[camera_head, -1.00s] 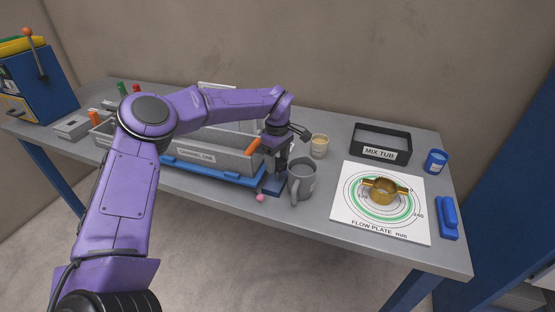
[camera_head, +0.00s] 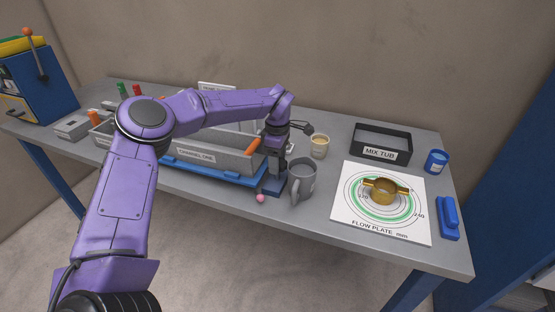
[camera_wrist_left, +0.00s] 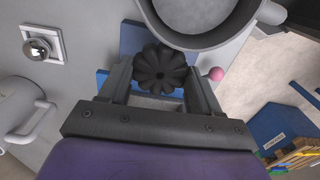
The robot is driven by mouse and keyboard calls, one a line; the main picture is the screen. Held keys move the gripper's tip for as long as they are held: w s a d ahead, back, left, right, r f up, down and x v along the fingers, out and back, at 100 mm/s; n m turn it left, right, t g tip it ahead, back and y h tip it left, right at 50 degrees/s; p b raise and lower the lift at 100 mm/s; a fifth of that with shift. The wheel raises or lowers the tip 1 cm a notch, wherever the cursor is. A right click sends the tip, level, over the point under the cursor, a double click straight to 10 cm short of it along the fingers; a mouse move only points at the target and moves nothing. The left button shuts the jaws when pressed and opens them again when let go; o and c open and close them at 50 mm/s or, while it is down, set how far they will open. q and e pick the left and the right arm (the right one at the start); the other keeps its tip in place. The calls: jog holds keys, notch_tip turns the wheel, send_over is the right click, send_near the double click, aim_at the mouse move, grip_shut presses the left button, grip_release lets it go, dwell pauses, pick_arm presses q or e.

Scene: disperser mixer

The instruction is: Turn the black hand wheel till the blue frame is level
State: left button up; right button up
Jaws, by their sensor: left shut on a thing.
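The black hand wheel (camera_wrist_left: 160,68) is lobed and sits between the two fingers of my left gripper (camera_wrist_left: 158,86) in the left wrist view. The fingers are shut on it from either side. In the head view my left gripper (camera_head: 275,150) points down over a blue post at the right end of the blue frame (camera_head: 212,175); the wheel is largely hidden there. The blue frame lies under the long grey channel trough (camera_head: 197,152). I cannot tell from these views whether it is level. A pink ball (camera_head: 261,198) is at the front of the post. My right gripper is not in view.
A grey mug (camera_head: 303,182) stands close beside the gripper on the right. The table's front edge is near.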

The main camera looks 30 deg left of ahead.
pick_arm(q)
jog(key=o, duration=1)
jog(key=shift+o, duration=0.2)
notch_tip(320, 180, up, 11)
jog(key=b, duration=0.1)
jog(key=shift+f, duration=0.2)
jog(key=shift+r, duration=0.1)
